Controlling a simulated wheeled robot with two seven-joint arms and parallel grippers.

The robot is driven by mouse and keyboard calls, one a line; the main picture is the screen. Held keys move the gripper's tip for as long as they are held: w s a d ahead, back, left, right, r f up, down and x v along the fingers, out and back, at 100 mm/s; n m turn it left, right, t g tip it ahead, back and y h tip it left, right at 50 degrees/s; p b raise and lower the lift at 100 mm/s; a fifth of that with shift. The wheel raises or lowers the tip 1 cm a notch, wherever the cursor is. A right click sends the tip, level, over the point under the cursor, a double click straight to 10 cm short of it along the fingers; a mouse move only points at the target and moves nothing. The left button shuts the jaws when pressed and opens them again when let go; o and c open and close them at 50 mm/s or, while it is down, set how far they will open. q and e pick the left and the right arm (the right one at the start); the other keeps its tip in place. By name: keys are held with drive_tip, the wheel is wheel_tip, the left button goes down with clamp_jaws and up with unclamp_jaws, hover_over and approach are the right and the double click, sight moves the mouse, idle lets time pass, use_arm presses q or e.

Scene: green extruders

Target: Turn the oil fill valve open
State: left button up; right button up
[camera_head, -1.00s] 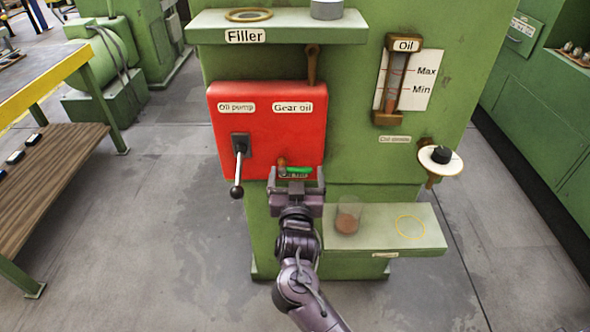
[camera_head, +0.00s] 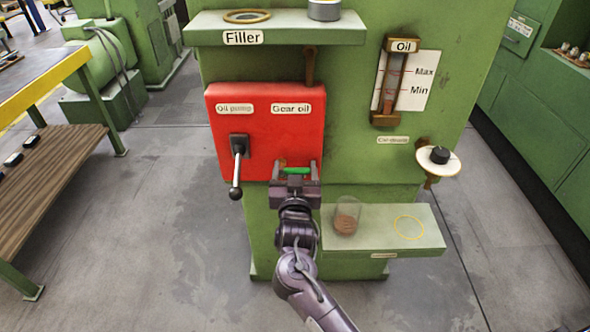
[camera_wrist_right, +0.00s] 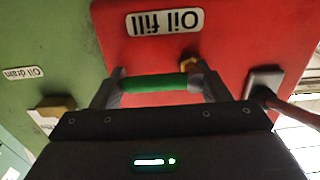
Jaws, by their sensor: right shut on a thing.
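The oil fill valve has a green handle (camera_head: 296,171) low on the red panel (camera_head: 255,128), lying roughly level. My right gripper (camera_head: 295,170) is in front of the panel, with one finger at each end of the handle. In the right wrist view the green handle (camera_wrist_right: 153,83) spans between the two fingers (camera_wrist_right: 157,88), and the gripper is shut on it. The upside-down "Oil fill" label (camera_wrist_right: 164,21) shows there. In the head view my gripper hides the lower part of the valve. My left gripper is not in view.
An oil pump lever (camera_head: 237,170) hangs down left of the valve. A glass (camera_head: 346,216) with brown contents stands on the lower shelf (camera_head: 382,238). A filler shelf (camera_head: 275,30) juts out above.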

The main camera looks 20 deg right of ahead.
sight(280, 151)
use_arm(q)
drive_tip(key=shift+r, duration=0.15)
use_arm(e)
drive_tip(key=shift+r, duration=0.1)
